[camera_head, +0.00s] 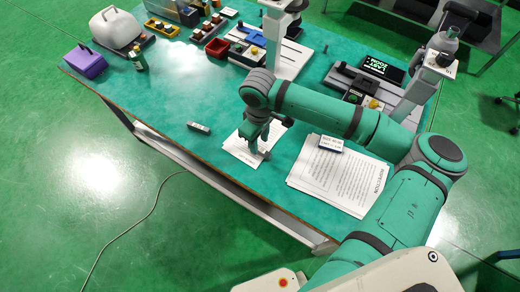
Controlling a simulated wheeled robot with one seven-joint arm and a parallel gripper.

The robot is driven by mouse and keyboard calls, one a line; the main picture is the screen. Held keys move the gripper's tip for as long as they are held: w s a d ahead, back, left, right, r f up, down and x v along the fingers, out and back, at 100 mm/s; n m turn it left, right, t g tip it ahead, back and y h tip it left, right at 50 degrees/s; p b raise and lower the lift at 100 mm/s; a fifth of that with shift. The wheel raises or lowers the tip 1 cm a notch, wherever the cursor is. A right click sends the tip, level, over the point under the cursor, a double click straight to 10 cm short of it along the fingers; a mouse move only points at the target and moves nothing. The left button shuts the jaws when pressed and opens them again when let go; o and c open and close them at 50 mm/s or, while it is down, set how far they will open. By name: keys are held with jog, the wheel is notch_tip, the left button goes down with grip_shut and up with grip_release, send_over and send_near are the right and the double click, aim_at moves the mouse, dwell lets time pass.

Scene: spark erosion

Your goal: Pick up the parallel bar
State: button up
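A small grey bar-shaped piece (199,127) lies flat on the green table top, left of my arm and near the front edge. It looks like the parallel bar, but it is too small to be sure. My gripper (259,148) points down over a white printed sheet (239,153), to the right of the grey piece and apart from it. The fingers are small and partly hidden by the wrist, so I cannot tell how far apart they are or whether anything is between them.
Printed papers (335,180) with a small label block (331,144) lie right of my gripper. A purple box (85,62), a small bottle (139,62) and a red bin (217,47) stand farther left and back. The table around the grey piece is clear.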

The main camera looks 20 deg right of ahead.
aim_at(260, 149)
notch_tip(260, 149, down, 5)
jog(key=shift+w+d+r, duration=0.1)
jog(key=shift+d, duration=0.05)
jog(key=shift+c, duration=0.6)
grip_shut()
jog(key=shift+r, duration=0.1)
